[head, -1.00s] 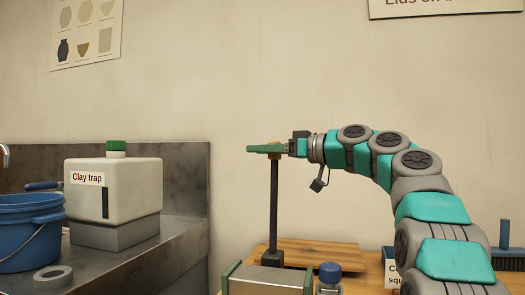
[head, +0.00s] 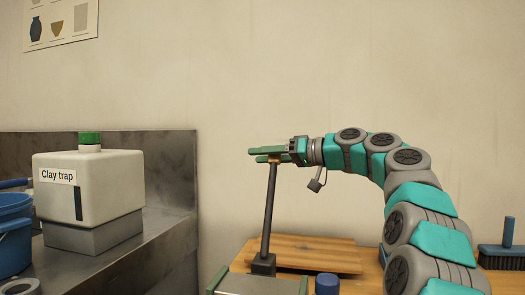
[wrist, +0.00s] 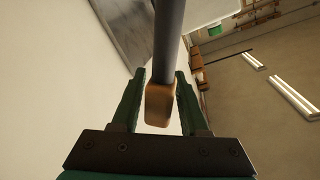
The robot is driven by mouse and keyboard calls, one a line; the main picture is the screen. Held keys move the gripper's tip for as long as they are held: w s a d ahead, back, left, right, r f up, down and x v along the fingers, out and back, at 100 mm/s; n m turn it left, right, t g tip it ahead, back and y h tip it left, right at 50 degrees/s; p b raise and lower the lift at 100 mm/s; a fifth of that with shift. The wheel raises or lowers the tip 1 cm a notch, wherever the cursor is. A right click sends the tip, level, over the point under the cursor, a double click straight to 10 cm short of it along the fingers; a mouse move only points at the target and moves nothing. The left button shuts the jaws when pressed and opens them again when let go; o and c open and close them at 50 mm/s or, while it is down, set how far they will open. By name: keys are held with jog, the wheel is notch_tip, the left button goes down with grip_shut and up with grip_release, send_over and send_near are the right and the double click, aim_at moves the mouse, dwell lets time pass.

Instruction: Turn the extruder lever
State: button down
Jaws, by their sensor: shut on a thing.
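The extruder lever (head: 268,215) is a dark grey rod rising from a dark foot (head: 263,264), with its top leaning slightly right in the head view. Its wooden knob shows at the rod's end in the wrist view (wrist: 158,104). My gripper (head: 267,155) is level at the lever's top, its green fingers shut on the knob. In the wrist view my gripper's fingers (wrist: 158,92) lie on either side of the knob. The fingers hide most of the knob in the head view.
A wooden board (head: 310,257) lies behind the lever's foot. A grey box with green ends (head: 262,284) and a blue cap (head: 327,283) are in front. The white clay trap (head: 90,185) stands left on a metal counter. A brush (head: 507,250) is at right.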

jog(key=shift+w+d, duration=0.1)
jog(key=shift+w, duration=0.05)
jog(key=shift+c, duration=2.1)
grip_release()
jog(key=shift+f, duration=0.1)
jog(key=v, duration=0.7)
jog(key=shift+d+b, duration=0.3)
jog(key=shift+s, duration=0.3)
